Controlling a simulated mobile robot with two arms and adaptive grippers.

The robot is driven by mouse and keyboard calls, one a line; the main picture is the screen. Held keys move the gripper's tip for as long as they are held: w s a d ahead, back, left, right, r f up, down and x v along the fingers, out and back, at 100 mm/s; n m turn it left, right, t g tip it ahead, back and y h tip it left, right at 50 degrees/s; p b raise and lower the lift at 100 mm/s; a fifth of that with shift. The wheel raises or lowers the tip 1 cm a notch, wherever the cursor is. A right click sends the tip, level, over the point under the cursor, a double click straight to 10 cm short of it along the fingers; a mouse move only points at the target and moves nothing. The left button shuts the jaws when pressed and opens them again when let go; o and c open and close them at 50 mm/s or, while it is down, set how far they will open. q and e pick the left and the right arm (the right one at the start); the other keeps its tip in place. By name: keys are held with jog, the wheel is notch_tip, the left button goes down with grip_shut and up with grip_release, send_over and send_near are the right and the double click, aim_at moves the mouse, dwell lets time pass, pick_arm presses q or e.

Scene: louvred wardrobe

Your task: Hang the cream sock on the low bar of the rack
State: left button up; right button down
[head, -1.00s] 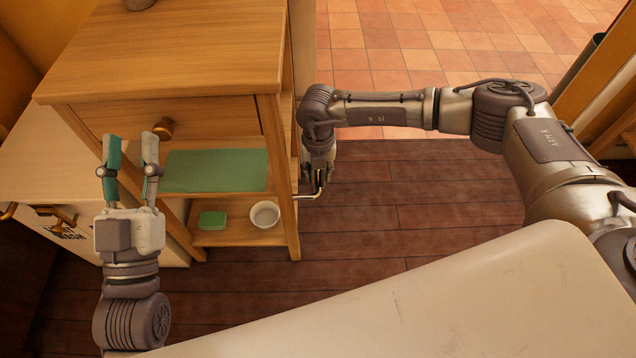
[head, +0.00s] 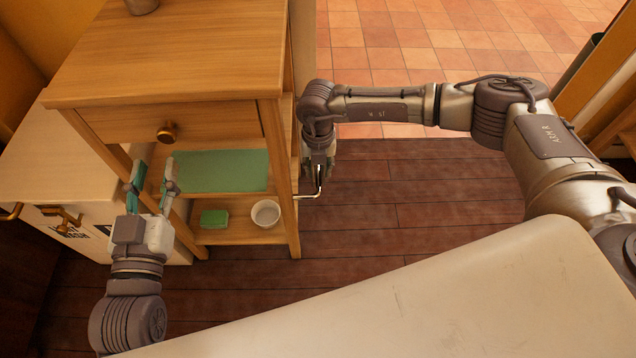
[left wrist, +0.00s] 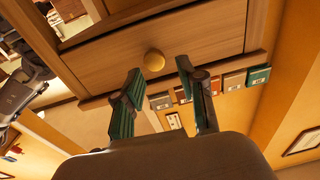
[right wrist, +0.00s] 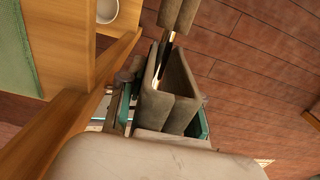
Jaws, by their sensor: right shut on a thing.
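My right gripper (head: 318,172) points down beside the right side of the wooden cabinet, at a thin metal bar (head: 311,195) there. In the right wrist view its jaws (right wrist: 165,100) are shut on a folded beige-grey cloth, which I take for the cream sock (right wrist: 172,82). More of the same colour (right wrist: 178,16) shows beyond a shiny gold strip (right wrist: 166,54). I cannot tell whether the cloth touches or lies over the bar. In the head view the arm and gripper largely hide it. My left gripper (head: 154,160) is open and empty, before the cabinet's front, below the drawer knob.
The cabinet (head: 190,50) has a drawer with a round knob (head: 167,132), a green cloth (head: 222,171) on one shelf, and a green block (head: 214,218) and white bowl (head: 266,213) lower. A white chest (head: 85,200) stands at left. The dark floor (head: 400,190) at right is open.

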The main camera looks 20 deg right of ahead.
jog(key=shift+r+p, duration=0.5)
jog(key=shift+r, duration=0.2)
jog(key=shift+r+p, duration=0.4)
jog(key=shift+r, duration=0.05)
jog(key=shift+r+p, duration=0.45)
jog(key=shift+r, duration=0.1)
pick_arm(q)
jog(key=s+a+f+g+y, duration=0.3)
jog(key=s+f+g, duration=0.4)
jog(key=f, duration=0.6)
jog(key=shift+s+a+n+g+p, duration=0.25)
jog(key=shift+a+g+p, duration=0.2)
jog(key=shift+g, duration=0.95)
pick_arm(e)
jog(key=shift+r, duration=0.5)
pick_arm(q)
jog(key=shift+w, duration=0.1)
